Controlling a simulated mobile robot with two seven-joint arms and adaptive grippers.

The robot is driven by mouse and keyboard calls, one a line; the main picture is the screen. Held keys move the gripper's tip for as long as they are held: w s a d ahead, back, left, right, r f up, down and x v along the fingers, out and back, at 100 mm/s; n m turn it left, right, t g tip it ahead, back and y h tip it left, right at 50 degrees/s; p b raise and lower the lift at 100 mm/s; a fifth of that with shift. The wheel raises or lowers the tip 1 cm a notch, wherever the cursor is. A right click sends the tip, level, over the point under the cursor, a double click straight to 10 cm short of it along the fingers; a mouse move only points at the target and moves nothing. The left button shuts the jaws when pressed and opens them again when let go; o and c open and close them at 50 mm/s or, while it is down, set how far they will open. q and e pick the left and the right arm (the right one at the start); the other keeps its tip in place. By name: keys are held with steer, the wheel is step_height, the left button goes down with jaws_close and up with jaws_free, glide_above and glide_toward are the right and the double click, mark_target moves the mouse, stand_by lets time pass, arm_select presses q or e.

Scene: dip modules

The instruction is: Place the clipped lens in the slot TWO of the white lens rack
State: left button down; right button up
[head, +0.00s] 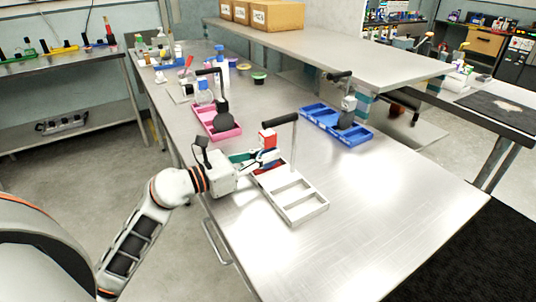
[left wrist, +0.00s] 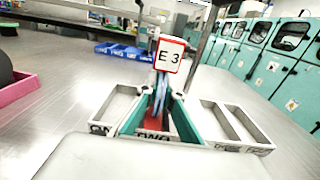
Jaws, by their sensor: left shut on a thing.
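The white lens rack (head: 298,217) lies on the steel table, with open slots at its near end. My left gripper (head: 268,157) is at the far part of the rack. In the wrist view its teal fingers (left wrist: 157,112) are shut on the clipped lens, a thin bluish edge (left wrist: 160,95) with a red-framed E 3 tag (left wrist: 168,56) on top. The lens stands roughly upright in line with slot TWO; its lower edge is hidden, so depth is unclear. My right gripper is out of view.
A pink tray (head: 214,126) stands to the left and a blue tray (head: 325,121) to the right, each with a dark hanger. The table's near right is clear.

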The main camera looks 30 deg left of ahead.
arm_select(q)
steer(key=c, duration=2.2)
jaws_free()
steer(key=shift+f, duration=0.15)
steer(key=shift+r, duration=0.25)
steer(key=v, duration=0.6)
steer(key=shift+f+b, duration=0.25)
steer(key=shift+b, duration=0.15)
steer(key=b+v, duration=0.1)
steer(key=v, duration=0.4)
steer(key=shift+s+a+r, duration=0.2)
steer(key=shift+s+a, duration=0.1)
steer(key=shift+s, duration=0.1)
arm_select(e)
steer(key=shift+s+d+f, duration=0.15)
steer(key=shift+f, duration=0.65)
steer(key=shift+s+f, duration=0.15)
